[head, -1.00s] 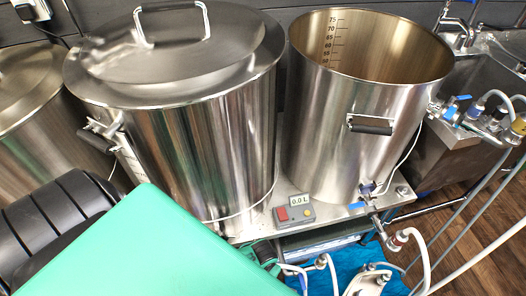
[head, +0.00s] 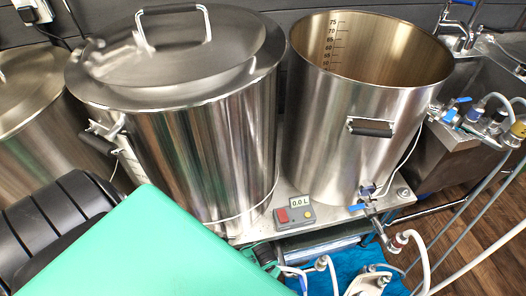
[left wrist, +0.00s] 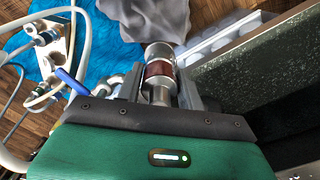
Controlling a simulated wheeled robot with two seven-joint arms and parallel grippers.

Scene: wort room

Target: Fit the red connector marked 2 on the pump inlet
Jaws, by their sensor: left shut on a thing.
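In the left wrist view, my left gripper (left wrist: 161,92) is shut on a metal cylindrical fitting with a dark red band, the red connector (left wrist: 159,71). No number can be read on it. Its near part is hidden between the fingers. In the head view, my left gripper is out of sight behind my green arm casing. Metal fittings with white hoses, probably at the pump (head: 370,281), show at the bottom edge of the head view. I cannot tell which fitting is the inlet. My right gripper is in neither view.
Two steel kettles (head: 180,130) (head: 335,130) stand on a metal stand with a readout box (head: 295,214). A blue cloth (head: 340,268) lies below. A blue lever (left wrist: 72,82) is left of my gripper; a dark slab (left wrist: 260,70) is right.

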